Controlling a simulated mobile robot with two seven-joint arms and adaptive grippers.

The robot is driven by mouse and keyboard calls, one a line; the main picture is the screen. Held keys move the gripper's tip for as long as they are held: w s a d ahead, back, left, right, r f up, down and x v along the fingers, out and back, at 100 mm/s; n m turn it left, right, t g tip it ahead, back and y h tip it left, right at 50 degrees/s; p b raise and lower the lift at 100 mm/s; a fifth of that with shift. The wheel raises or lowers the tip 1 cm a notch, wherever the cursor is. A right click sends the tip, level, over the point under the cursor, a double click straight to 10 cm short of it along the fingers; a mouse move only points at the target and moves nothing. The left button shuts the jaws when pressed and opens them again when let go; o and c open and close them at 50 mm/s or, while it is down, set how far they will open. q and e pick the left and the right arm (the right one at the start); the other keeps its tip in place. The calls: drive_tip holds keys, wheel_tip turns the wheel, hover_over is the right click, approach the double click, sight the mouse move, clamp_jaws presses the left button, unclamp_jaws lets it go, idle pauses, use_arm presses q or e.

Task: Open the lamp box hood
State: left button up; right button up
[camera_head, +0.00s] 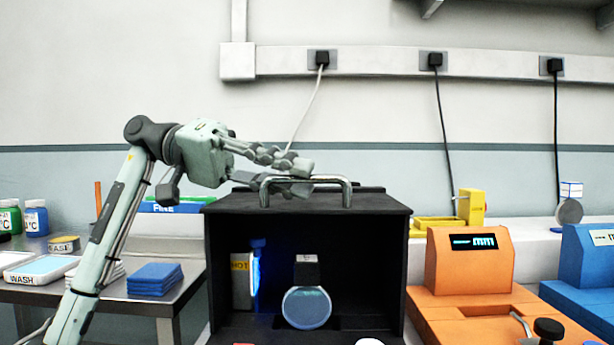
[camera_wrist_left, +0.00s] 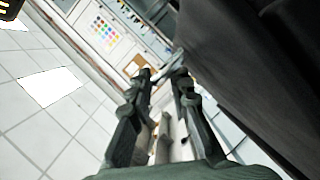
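The black lamp box (camera_head: 377,275) stands in the middle of the head view. Its front face is open to view, showing a blue glow and a round disc (camera_head: 307,308) inside. Its top panel, the hood (camera_head: 385,203), lies level and carries a metal bar handle (camera_head: 325,179). My left gripper (camera_head: 303,178) reaches over the top from the left, its fingers apart above and below the handle bar. In the left wrist view the two fingertips (camera_wrist_left: 164,72) point at a shiny bar. Contact with the bar cannot be told. My right gripper is out of view.
An orange device (camera_head: 470,268) stands right of the box, with a blue device (camera_head: 585,265) beyond it. At left a metal table (camera_head: 110,303) holds a wash tray (camera_head: 40,270), blue pads (camera_head: 155,279) and bottles.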

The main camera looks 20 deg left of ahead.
use_arm(q)
drive_tip(key=shift+x, duration=1.2)
drive_tip(key=shift+c, duration=0.2)
clamp_jaws()
